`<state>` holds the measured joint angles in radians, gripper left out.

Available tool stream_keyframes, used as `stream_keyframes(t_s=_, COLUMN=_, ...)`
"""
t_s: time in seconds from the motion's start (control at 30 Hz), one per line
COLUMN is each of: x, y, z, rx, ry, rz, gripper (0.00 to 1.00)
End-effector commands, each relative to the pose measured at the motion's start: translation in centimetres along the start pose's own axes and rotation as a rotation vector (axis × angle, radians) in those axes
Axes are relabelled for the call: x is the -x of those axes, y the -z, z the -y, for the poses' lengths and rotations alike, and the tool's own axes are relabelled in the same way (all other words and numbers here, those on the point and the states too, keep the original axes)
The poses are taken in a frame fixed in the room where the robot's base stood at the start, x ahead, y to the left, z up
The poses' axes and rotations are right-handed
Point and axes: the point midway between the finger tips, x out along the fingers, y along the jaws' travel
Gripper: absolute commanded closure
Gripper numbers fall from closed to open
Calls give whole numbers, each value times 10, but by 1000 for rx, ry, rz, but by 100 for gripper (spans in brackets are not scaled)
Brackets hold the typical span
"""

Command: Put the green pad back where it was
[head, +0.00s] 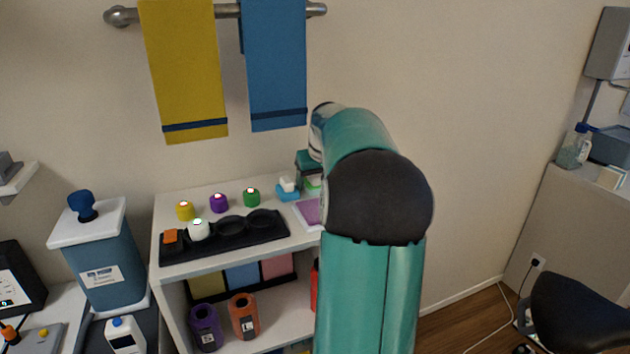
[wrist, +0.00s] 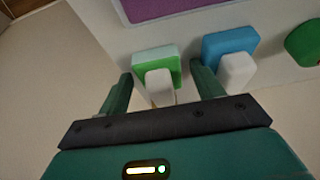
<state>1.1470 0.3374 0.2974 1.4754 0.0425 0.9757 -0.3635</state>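The green pad (wrist: 155,62), with a white handle (wrist: 160,86), is at the white shelf top in the wrist view. Its handle lies between the fingers of my gripper (wrist: 161,78), with a gap on each side, so the gripper is open. In the head view a small part of the green pad (head: 313,184) shows beside my arm, which hides the rest. A blue pad (wrist: 229,41) with a white handle is just right of the green pad in the wrist view; it also shows in the head view (head: 288,194).
A purple mat (wrist: 175,8) lies close by on the shelf unit (head: 178,200). Yellow (head: 185,211), purple (head: 219,203) and green (head: 251,197) round items stand behind a black tray (head: 205,246). Yellow (head: 185,70) and blue (head: 275,65) towels hang above.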

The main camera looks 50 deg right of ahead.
Motion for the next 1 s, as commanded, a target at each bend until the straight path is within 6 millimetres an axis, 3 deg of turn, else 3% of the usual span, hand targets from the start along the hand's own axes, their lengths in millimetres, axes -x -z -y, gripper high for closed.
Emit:
stream_keyframes(t_s=0.33, x=12, y=2, z=0, rx=0, ry=-1, rz=-2, gripper=34)
stream_keyframes(t_s=0.8, x=104, y=2, z=0, rx=0, ry=-2, rz=-2, gripper=34)
stream_keyframes(t_s=1.0, x=122, y=2, z=0, rx=1, ry=0, rz=-1, gripper=34)
